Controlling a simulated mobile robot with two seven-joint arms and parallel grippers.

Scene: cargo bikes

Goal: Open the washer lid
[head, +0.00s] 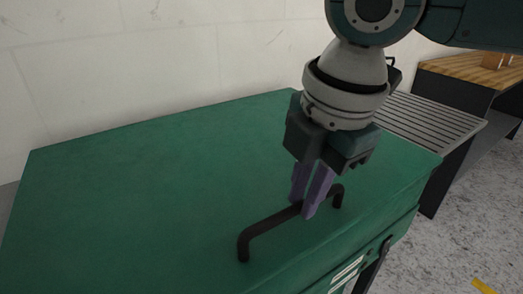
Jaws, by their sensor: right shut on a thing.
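The washer lid (130,190) is a large flat green panel that fills the lower left and middle of the head view. It looks closed. A dark bar handle (268,224) stands on it near its front right edge. My right gripper (308,207) comes down from above with purple fingers, shut on the handle toward its far end. The fingers hide a short part of the bar. My left gripper is not in view.
A ribbed grey metal surface (425,122) adjoins the washer on the right. Behind it is a wooden-topped bench (470,75). A pale wall (150,60) stands close behind the washer. Grey speckled floor (460,225) lies open at the lower right.

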